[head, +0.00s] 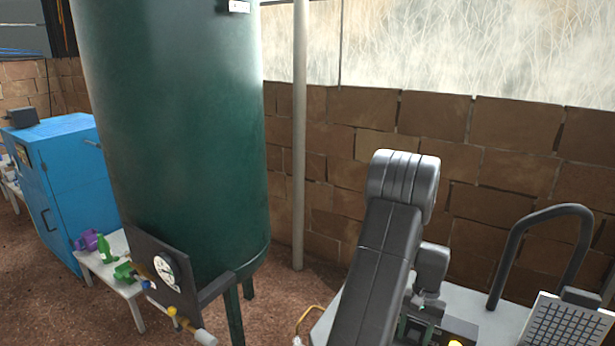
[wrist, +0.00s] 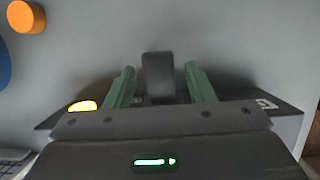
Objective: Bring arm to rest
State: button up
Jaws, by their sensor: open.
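My arm (head: 385,250) rises in the head view and bends at a grey joint at the top. Its far end comes down over a light grey surface (head: 480,305) at the lower right. My gripper (wrist: 160,75) shows in the wrist view with its two green fingers apart. A dark grey block shape (wrist: 158,78) appears between the fingers, with a gap on each side. I cannot tell what it is.
An orange cylinder (wrist: 26,16) is at the wrist view's top left. A green tank (head: 175,140) with a gauge panel (head: 165,270) stands left of my arm. A blue cabinet (head: 65,185) and a small table (head: 120,270) are farther left. A black curved handle (head: 545,215) is right.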

jog(key=shift+s+a+f+t+h+b, duration=0.15)
jog(key=shift+f+t+h+b, duration=0.5)
jog(key=shift+b, duration=0.85)
jog(key=shift+s+a+f+t+h+b, duration=0.1)
jog(key=shift+s+f+t+h+b, duration=0.2)
jog(key=shift+t+b, duration=0.85)
jog(key=t+h+b, duration=0.1)
jog(key=b, duration=0.4)
jog(key=f+t+h+b, duration=0.1)
jog(key=t+b, duration=0.1)
jog(key=b, duration=0.3)
jog(key=shift+f, duration=0.3)
jog(key=shift+r+h, duration=0.15)
jog(key=shift+h, duration=0.1)
jog(key=p+v, duration=0.2)
jog(key=v, duration=0.8)
